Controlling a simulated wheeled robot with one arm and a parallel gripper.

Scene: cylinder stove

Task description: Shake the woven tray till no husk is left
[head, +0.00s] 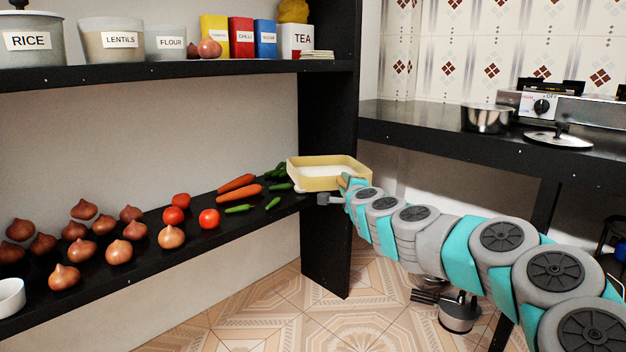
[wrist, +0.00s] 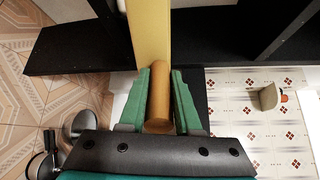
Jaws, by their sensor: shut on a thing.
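In the head view a yellow tray (head: 328,182) with raised sides is held out in front of the dark shelf post. White material (head: 328,172) covers its bottom; single grains or husks are too small to tell apart. My gripper (head: 342,190) is at the tray's near right corner. In the wrist view my gripper (wrist: 158,98) has its green fingers shut on both sides of a round brown handle (wrist: 160,92). The handle points to the yellow tray wall (wrist: 150,35). The inside of the tray is hidden in the wrist view.
The lower shelf (head: 150,260) on the left carries onions, tomatoes, carrots and green chillies, close to the tray's left side. The dark post (head: 328,245) stands just behind and below. A counter (head: 440,135) with a pot (head: 487,117), lid and stove (head: 560,100) is at the right.

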